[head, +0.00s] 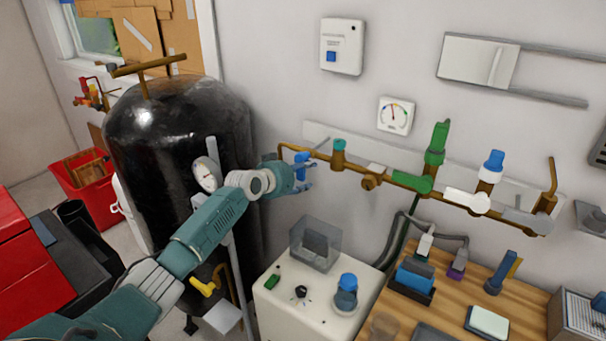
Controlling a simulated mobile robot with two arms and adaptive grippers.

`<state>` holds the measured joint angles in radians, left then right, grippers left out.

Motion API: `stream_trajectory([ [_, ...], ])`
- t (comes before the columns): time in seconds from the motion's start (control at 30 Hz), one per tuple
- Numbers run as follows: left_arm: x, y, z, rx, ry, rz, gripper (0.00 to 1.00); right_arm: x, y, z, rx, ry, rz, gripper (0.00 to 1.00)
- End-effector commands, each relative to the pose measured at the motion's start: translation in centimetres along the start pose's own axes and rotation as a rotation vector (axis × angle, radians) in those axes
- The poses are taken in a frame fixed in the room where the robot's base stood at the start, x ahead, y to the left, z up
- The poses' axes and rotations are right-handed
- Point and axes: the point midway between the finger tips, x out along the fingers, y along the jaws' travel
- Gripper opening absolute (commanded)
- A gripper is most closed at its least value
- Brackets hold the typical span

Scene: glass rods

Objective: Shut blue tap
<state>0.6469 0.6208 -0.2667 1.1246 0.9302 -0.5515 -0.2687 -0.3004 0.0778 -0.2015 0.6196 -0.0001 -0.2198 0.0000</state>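A brass pipe (402,178) runs along the wall with several taps on it. At its left end, a small blue handle (301,157) shows just beyond my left gripper (306,179), which looks very close to it or touching. The gripper's fingers are small and overlap the pipe end, so I cannot tell whether they are open or closed on the handle. A second blue piece, a blue cap (493,161) over a white collar, stands upright further right on the pipe. My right gripper is not in view.
A green-handled tap (437,142) and a white lever (466,200) are on the pipe. A black tank (165,135) with a gauge (207,174) stands left, beside my arm. Below are a white cabinet (285,304) and a cluttered wooden bench (440,292).

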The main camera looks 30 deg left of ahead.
Motion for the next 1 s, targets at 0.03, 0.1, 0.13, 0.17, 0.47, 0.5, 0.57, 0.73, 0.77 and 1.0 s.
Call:
stream_trajectory([
  [0.03,0.0,0.0,-0.1,0.001,0.001,-0.001,0.49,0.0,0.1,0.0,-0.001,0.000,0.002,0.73],
  [0.1,0.0,-0.1,-0.1,0.002,0.002,-0.001,0.49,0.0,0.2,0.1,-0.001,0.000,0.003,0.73],
  [0.13,0.0,-0.1,-0.1,0.003,0.002,-0.002,0.49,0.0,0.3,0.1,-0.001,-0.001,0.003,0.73],
  [0.17,0.0,-0.1,-0.1,0.003,0.002,-0.002,0.49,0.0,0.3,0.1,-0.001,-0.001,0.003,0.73],
  [0.47,-1.7,-0.2,-0.1,0.007,0.002,-0.003,0.49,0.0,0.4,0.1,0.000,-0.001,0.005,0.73],
  [0.5,-2.3,-0.2,0.0,0.008,0.002,-0.003,0.49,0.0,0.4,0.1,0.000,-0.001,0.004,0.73],
  [0.57,-3.3,-0.1,0.0,0.010,0.002,-0.003,0.49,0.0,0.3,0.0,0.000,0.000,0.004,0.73],
  [0.73,-6.7,-0.1,0.1,0.009,0.000,-0.003,0.49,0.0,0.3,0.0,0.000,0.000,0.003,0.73],
  [0.77,-7.3,-0.2,0.1,0.009,0.000,-0.004,0.49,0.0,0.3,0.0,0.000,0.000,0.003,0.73],
  [1.0,-10.9,-0.1,0.1,0.005,-0.001,-0.003,0.49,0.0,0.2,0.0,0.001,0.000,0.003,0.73],
])
